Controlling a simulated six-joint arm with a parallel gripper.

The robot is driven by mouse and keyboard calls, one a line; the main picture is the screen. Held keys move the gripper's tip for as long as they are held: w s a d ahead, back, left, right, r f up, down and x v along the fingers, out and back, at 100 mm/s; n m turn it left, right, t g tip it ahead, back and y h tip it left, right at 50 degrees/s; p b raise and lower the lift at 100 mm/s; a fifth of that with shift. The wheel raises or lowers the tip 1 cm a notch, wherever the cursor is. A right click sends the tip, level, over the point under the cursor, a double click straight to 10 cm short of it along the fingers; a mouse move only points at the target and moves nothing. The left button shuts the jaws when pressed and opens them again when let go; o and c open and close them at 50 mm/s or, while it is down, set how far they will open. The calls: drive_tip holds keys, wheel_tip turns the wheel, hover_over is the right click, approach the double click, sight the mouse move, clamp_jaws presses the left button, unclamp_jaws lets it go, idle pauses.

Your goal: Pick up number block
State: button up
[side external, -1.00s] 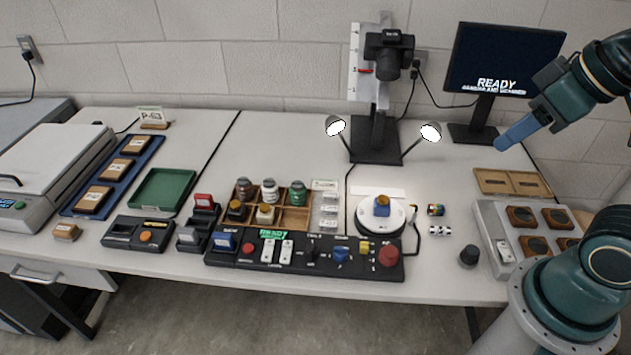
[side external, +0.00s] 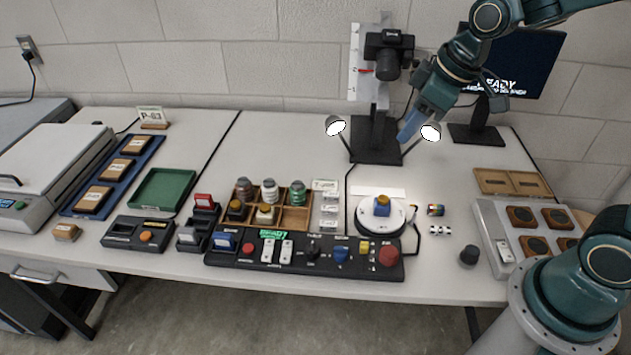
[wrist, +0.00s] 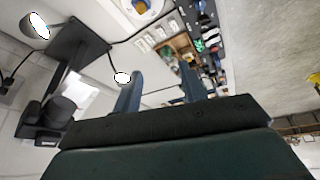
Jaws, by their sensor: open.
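Several small white blocks with dark marks (side external: 329,209) stand in a column below a small card, right of the wooden compartment tray; they also show in the wrist view (wrist: 160,33). Their marks are too small to read, and I cannot tell which one is the number block. My gripper (side external: 408,128) is in the air in front of the camera stand, above and behind the round white turntable (side external: 366,223). In the wrist view my gripper (wrist: 160,82) has its two blue fingers apart with nothing between them.
The camera stand (side external: 375,148) with two lit lamps is close to my gripper. A monitor (side external: 525,70) stands at the back right. A black control panel (side external: 300,262) runs along the front. The wooden compartment tray (side external: 295,219) holds jars. Bare table lies behind the tray.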

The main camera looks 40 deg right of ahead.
drive_tip(key=w+f+n+y, duration=0.1)
drive_tip(key=w+f+n, duration=0.1)
drive_tip(key=w+f, duration=0.3)
drive_tip(key=w+a+f+n+g, duration=0.1)
drive_tip(key=w+f, duration=0.5)
drive_tip(key=f, duration=0.5)
drive_tip(key=shift+a+f+n+y, duration=0.15)
drive_tip(key=shift+a+n+y, duration=0.15)
drive_tip(key=shift+n+y, duration=0.1)
hover_over(327, 208)
drive_tip(key=s+d, duration=0.2)
drive_tip(key=shift+w+a+f, duration=0.1)
drive_tip(key=shift+f, duration=1.9)
drive_tip(key=shift+w+f, duration=0.1)
drive_tip(key=shift+f, duration=1.85)
drive_tip(key=shift+x, duration=2.6)
